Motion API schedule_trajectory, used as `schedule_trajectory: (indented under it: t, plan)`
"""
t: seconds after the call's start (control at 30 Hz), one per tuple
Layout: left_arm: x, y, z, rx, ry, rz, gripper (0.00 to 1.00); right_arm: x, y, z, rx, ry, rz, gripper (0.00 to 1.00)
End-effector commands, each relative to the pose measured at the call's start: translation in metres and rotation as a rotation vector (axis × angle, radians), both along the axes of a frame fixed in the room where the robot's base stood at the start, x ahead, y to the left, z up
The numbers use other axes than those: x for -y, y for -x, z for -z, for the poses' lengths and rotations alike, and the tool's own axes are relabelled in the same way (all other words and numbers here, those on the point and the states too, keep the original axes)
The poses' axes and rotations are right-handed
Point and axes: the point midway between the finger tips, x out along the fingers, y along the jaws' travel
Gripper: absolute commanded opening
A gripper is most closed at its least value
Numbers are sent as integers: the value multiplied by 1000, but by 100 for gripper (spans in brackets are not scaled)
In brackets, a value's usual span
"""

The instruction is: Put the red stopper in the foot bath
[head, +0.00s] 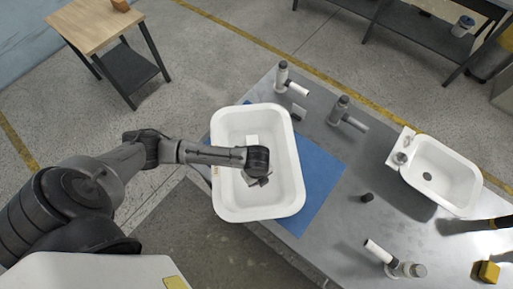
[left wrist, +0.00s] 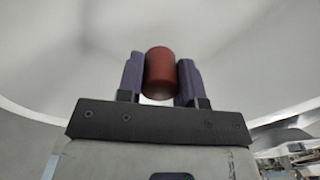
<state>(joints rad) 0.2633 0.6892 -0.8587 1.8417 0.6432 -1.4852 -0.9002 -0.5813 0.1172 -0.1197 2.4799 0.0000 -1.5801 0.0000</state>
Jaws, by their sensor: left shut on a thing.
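The red stopper (left wrist: 159,73) is between the two fingers of my left gripper (left wrist: 160,85) in the left wrist view, and they are shut on it. In the head view my left gripper (head: 258,181) is over the inside of a large white tub (head: 228,202), and the stopper cannot be made out there. A smaller white basin (head: 452,178) with a dark round spot in its floor stands at the right. The pictures do not settle which of the two is the foot bath.
The large tub stands on a blue mat (head: 318,180) on a grey table (head: 345,228). Pipe-like fittings stand at the table's back (head: 283,78) and front (head: 395,262). A small dark cylinder (head: 367,197) and a yellow block (head: 488,271) are on the table.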

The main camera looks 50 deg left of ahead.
Motion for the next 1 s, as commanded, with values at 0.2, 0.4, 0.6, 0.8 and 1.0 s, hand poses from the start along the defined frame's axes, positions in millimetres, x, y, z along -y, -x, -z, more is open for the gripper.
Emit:
schedule_trajectory:
  t: [0.2, 0.4, 0.6, 0.8, 1.0]
  plan:
    - [0, 0, 18, 0, 0, 0, 11, -1, 0, 2, 1, -3, 2, 60]
    - [0, 1, 32, -2, 0, -2, 11, -1, 0, 4, 1, -3, 1, 60]
    - [0, 0, 55, -1, -1, -1, 11, 0, 0, 7, 1, 0, -1, 60]
    - [0, 0, 55, 1, -1, -1, 11, 2, 0, 6, 1, 8, -6, 60]
    - [0, 0, 58, 0, 0, -1, 11, 2, 0, 7, 1, 8, -6, 60]
